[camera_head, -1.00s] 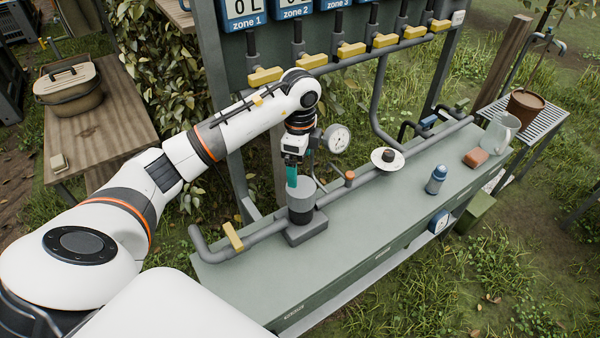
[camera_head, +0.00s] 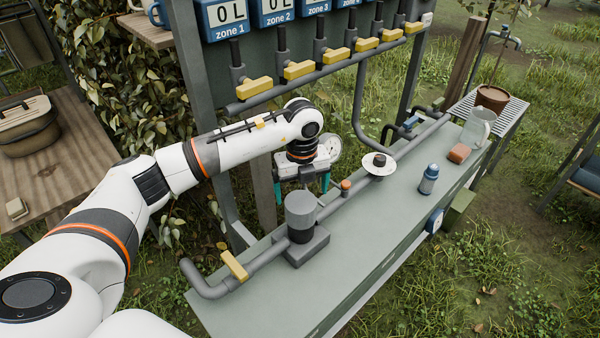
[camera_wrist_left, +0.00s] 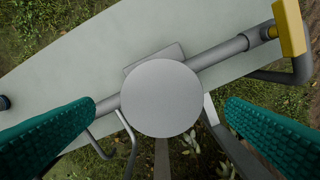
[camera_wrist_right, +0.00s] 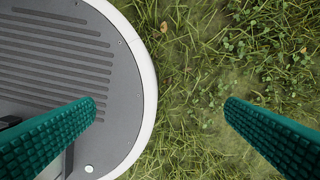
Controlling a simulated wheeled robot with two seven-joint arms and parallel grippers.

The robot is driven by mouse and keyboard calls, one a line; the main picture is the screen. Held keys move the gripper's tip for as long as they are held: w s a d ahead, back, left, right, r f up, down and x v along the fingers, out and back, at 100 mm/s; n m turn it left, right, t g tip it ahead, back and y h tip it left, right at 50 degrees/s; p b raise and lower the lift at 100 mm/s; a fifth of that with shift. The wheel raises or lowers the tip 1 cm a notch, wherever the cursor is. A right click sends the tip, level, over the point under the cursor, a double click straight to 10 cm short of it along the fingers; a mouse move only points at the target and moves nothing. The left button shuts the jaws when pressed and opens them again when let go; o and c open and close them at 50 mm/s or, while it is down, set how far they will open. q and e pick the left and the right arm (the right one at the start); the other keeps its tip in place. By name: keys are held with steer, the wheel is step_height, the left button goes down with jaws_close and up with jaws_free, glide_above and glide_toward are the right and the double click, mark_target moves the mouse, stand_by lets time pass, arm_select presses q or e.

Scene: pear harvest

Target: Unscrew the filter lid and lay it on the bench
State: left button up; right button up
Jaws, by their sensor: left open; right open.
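The filter lid (camera_head: 300,203) is a plain light grey cylinder on top of the darker filter body (camera_head: 301,234), which stands upright on a grey block on the bench (camera_head: 345,262). In the left wrist view the round lid top (camera_wrist_left: 162,98) sits centred between the teal fingers.
A grey pipe (camera_head: 262,257) with a yellow handle (camera_head: 234,265) runs through the filter. The bench front is clear.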

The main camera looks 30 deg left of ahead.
mark_target(301, 201)
arm_select(q)
step_height(301, 201, down, 6)
steer(key=shift+f+p, duration=0.15)
steer(key=shift+p, duration=0.45)
steer(key=shift+a+f, duration=0.1)
steer(key=shift+f, duration=0.2)
arm_select(e)
steer(key=shift+a+r, duration=0.8)
steer(key=shift+a, duration=0.3)
steer(key=shift+d, duration=0.1)
